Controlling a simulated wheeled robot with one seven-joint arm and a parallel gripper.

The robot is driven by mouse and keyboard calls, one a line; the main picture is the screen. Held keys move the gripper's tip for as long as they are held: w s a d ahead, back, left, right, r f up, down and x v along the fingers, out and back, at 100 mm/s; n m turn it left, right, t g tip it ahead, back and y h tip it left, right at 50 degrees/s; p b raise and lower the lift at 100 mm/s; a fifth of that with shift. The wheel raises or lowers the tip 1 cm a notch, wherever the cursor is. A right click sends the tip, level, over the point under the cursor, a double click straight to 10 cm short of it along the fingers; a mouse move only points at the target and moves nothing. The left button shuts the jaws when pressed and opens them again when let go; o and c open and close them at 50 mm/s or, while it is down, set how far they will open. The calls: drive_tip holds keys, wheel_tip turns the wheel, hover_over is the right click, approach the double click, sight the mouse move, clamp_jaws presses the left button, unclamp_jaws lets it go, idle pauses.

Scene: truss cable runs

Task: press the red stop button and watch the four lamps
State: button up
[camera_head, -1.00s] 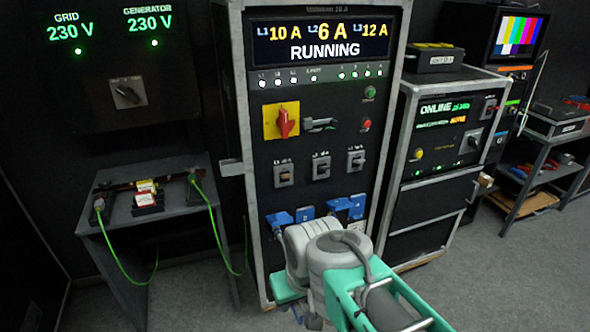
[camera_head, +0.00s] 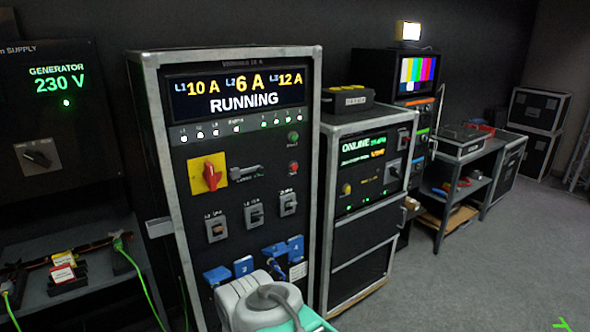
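The power rack (camera_head: 137,130) stands at centre left. Its red button (camera_head: 293,168) is on the right of the panel, below a green button (camera_head: 293,136). Four small lit lamps (camera_head: 280,122) sit in a row under the right end of the display, looking white to green. The display (camera_head: 236,91) reads RUNNING with 10 A, 6 A and 12 A. A larger red rotary handle (camera_head: 210,174) sits on a yellow plate left of the red button. My grey and teal arm shows at the bottom, in front of the rack's base, well below the red button. My gripper is not in view.
Blue connectors (camera_head: 243,266) line the lower rack, close to my arm. A shelf (camera_head: 85,290) with green cables stands at left. A second rack (camera_head: 345,240) reading ONLINE stands at right, beside a cart (camera_head: 480,150). Open grey floor (camera_head: 500,270) lies at right.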

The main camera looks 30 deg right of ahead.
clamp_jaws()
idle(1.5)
